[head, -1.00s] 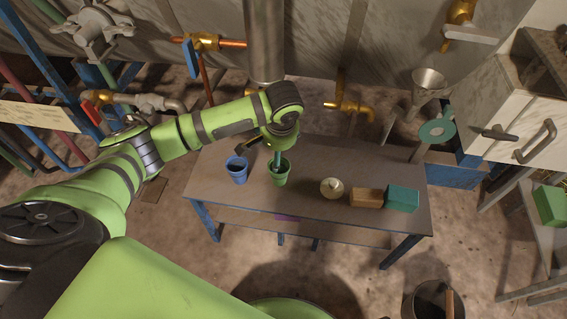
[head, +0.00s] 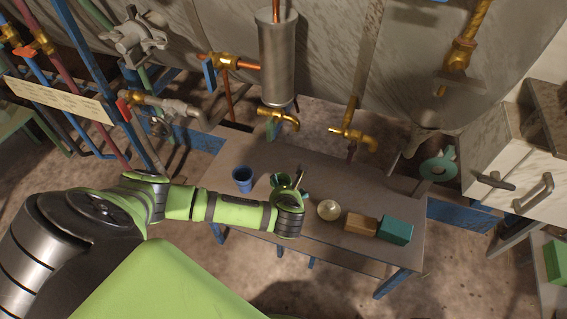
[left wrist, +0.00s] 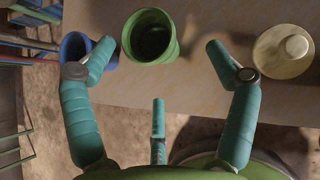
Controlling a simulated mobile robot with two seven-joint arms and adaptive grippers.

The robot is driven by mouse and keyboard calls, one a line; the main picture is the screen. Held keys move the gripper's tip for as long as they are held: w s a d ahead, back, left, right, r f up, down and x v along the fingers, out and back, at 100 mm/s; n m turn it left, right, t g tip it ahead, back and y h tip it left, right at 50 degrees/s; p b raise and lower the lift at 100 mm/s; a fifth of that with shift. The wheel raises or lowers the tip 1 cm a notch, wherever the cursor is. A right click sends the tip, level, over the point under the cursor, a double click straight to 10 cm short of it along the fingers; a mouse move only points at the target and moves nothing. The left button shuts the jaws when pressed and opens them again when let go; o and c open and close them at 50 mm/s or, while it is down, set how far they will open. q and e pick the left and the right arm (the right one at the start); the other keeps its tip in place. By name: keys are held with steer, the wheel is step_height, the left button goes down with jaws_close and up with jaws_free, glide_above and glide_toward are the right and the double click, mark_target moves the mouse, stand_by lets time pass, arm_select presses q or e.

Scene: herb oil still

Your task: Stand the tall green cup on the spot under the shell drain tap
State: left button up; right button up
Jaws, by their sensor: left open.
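The green cup (head: 279,181) stands on the table between a blue cup and a round pale pot. In the left wrist view the green cup (left wrist: 150,37) is dark inside and sits just beyond my fingertips. My left gripper (head: 298,184) is on the near side of the cup in the head view, partly covering it. In the left wrist view its teal fingers (left wrist: 159,62) are spread and empty, apart from the cup. A brass tap (head: 279,116) sits under the grey upright cylinder (head: 277,60), above the table's back edge. A second brass tap (head: 352,137) is to its right. My right gripper is not in view.
The blue cup (head: 243,179) stands left of the green one. The pale pot (head: 328,209), a brown block (head: 360,224) and a teal block (head: 395,230) line the table's right part. The table (head: 265,156) is bare behind the cups. A white cabinet (head: 505,165) stands right.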

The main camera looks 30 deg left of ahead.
mark_target(281, 183)
arm_select(q)
steer(key=b+x, duration=0.1)
steer(key=x, duration=0.2)
steer(key=b+x, duration=0.1)
steer(key=x, duration=0.2)
steer(key=shift+a, duration=0.45)
steer(key=shift+r, duration=0.1)
steer(key=c, duration=1.2)
